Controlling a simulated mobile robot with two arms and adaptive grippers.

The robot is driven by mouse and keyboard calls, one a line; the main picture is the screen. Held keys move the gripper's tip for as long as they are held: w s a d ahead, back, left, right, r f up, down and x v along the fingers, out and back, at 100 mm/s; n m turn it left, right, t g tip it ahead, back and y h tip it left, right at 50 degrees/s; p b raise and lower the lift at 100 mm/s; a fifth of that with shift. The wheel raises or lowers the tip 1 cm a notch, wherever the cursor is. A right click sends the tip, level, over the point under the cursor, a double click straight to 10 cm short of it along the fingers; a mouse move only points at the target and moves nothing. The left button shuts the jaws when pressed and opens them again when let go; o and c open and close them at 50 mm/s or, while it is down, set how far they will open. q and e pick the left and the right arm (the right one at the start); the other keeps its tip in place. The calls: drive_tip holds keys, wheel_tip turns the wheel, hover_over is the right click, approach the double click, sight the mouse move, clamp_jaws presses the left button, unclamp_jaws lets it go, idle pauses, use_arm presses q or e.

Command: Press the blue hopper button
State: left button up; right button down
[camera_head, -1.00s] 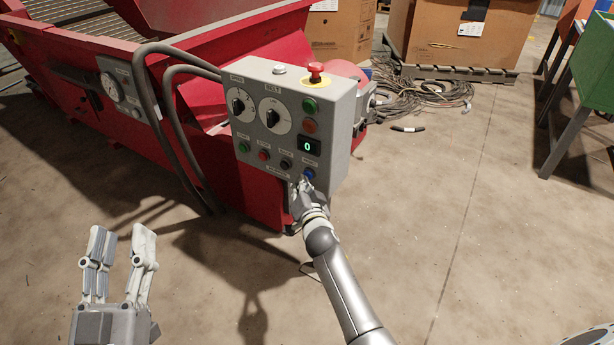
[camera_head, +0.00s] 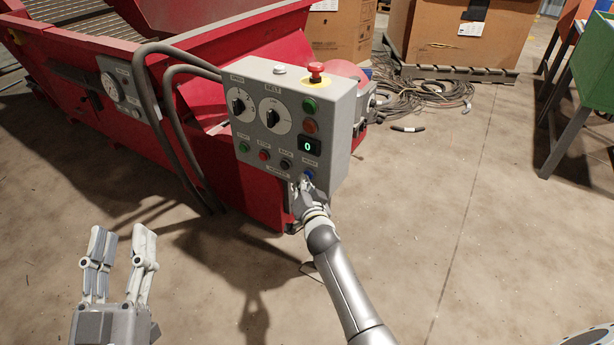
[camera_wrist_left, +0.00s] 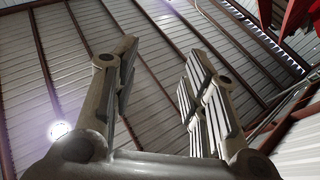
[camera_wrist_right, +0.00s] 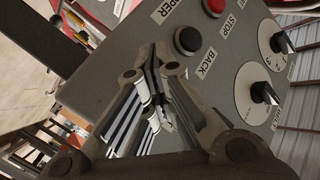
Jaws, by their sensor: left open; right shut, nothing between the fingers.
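The blue button (camera_head: 308,173) is at the lower right of the grey control panel's (camera_head: 262,160) front face, in the bottom row. My right gripper (camera_head: 304,184) is shut and empty, with its fingertips at or just below the blue button; I cannot tell whether they touch it. In the right wrist view the shut fingers (camera_wrist_right: 155,62) point at the panel face and the blue button is not visible, hidden behind them. My left gripper (camera_head: 122,236) is open and empty, fingers pointing up, well left of the panel.
In the same row sit a green button (camera_head: 244,147), a red button (camera_head: 264,155) and a black button (camera_head: 285,164). A red emergency stop (camera_head: 315,72) tops the box. Grey hoses (camera_head: 166,110) run left of it, beside the red machine (camera_head: 100,60). Floor in front is clear.

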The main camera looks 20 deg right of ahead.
use_arm(q)
drive_tip(key=shift+w+f+y, duration=0.15)
drive_tip(key=shift+f+y, duration=0.15)
drive_tip(key=shift+f, duration=0.15)
use_arm(e)
drive_tip(key=shift+s+a, duration=0.5)
drive_tip(key=shift+a, duration=0.05)
